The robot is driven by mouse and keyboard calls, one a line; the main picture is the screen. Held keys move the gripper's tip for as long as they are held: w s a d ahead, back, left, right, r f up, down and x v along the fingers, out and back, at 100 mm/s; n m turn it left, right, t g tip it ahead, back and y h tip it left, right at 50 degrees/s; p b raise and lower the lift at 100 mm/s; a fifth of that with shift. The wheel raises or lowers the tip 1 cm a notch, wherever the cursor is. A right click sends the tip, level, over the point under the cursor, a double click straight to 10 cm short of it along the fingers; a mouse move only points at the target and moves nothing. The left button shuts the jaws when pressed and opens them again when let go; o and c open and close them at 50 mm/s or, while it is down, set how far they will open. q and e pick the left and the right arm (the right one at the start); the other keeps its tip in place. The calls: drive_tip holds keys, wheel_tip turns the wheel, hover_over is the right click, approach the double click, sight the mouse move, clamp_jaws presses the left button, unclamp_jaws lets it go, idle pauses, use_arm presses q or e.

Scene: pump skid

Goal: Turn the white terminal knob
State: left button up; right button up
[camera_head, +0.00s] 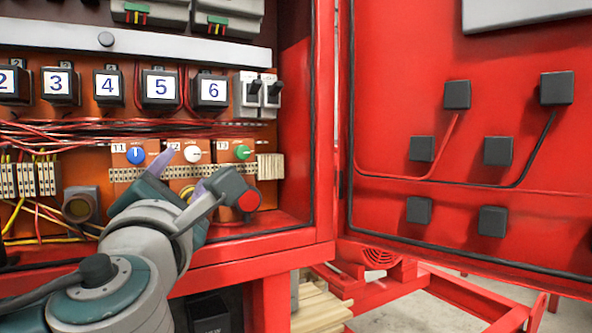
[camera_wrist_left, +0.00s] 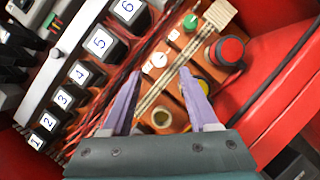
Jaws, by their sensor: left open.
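The white terminal knob (camera_head: 192,154) sits on an orange terminal block labelled 12, between a blue knob (camera_head: 135,154) and a green knob (camera_head: 242,152). In the left wrist view the white knob (camera_wrist_left: 158,60) shows just beyond the gap between my fingertips. My left gripper (camera_head: 180,172) is open, its purple fingers apart and pointing toward the block. The fingers appear to hold nothing, and I cannot tell how much depth lies between them and the knob. The green knob also shows in the wrist view (camera_wrist_left: 190,22). My right gripper is not in view.
A red push button (camera_head: 249,200) juts out right of my gripper. Numbered black relays (camera_head: 160,88) and red wires (camera_head: 90,130) lie above. The red cabinet frame (camera_head: 324,120) bounds the right side, with the open door (camera_head: 400,80) beyond. Terminal strips (camera_head: 30,180) lie left.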

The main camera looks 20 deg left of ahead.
sight(192, 156)
use_arm(q)
drive_tip(key=x, duration=0.8)
drive_tip(key=shift+w+a, duration=0.1)
drive_tip(key=shift+a, duration=0.1)
clamp_jaws()
